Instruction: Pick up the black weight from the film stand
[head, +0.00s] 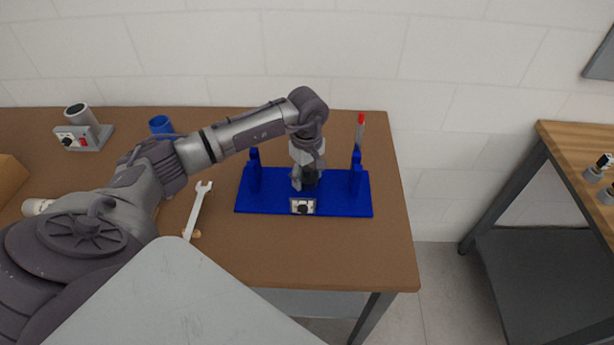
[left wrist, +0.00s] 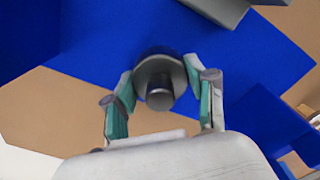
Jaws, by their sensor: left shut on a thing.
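The blue film stand (head: 345,203) lies on the brown table, with blue upright posts on its left and right sides. My left gripper (head: 307,176) reaches down over the middle of the stand, between the posts. It is shut on the black weight (head: 311,180), which is partly hidden by the gripper in the head view. In the left wrist view the weight (left wrist: 159,66) is round and dark with a grey knob on top. The gripper's green-padded fingers (left wrist: 160,92) press on its two sides. I cannot tell whether the weight touches the stand. My right gripper is not in view.
A small grey box with a black knob (head: 302,206) sits at the stand's front edge. A red-capped tube (head: 359,132) stands behind the right post. A wrench (head: 199,207) lies left of the stand. A blue cup (head: 160,125) stands farther back. The table's front right is clear.

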